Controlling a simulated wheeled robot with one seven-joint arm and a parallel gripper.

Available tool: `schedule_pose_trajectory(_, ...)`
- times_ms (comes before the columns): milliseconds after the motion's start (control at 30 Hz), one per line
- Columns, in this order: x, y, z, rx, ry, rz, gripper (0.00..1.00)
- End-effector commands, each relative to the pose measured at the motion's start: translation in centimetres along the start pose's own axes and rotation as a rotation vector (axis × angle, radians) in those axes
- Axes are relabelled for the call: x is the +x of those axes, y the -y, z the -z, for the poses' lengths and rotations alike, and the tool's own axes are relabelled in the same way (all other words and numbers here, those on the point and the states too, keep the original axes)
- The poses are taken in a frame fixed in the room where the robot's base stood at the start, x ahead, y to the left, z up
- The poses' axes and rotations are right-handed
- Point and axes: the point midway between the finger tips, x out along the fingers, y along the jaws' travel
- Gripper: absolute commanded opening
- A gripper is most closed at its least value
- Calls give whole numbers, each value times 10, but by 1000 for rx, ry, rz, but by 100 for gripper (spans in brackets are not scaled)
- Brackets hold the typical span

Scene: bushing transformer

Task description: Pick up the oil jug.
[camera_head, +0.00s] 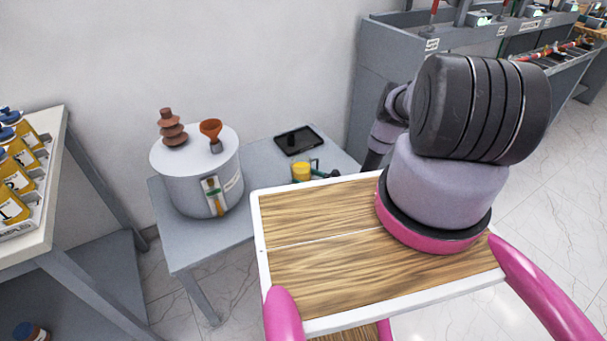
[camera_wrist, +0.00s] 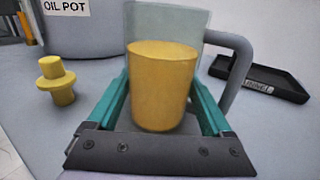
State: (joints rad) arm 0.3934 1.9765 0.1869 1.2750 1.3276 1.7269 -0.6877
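The oil jug (camera_wrist: 162,88) is a clear cup with yellow oil inside and a grey handle on its right. It stands upright between the two teal fingers of my gripper (camera_wrist: 160,85) in the wrist view. Grey surface shows between the jug's lower sides and the fingers; contact near the fingertips cannot be made out. In the head view, the jug (camera_head: 301,172) is a small yellow shape on the grey table (camera_head: 262,160), with my gripper (camera_head: 314,168) beside it, partly hidden by my arm and the wooden-topped surface.
The oil pot (camera_head: 197,178) stands left of the jug, with a brown stacked bushing (camera_head: 172,127) and an orange funnel (camera_head: 211,132) on its lid. A yellow stepped piece (camera_wrist: 56,82) is left of the jug. A black tray (camera_head: 298,141) lies behind it.

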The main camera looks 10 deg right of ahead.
Motion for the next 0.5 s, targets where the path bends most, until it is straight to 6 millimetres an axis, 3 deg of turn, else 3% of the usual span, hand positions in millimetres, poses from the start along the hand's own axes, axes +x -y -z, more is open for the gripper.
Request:
schedule_pose_trajectory(33, 0, 0, 0, 0, 0, 0, 23)
schedule_pose_trajectory(100, 0, 0, 0, 0, 0, 0, 0)
schedule_pose_trajectory(500, 0, 2, -12, -1, 2, 1, 0)
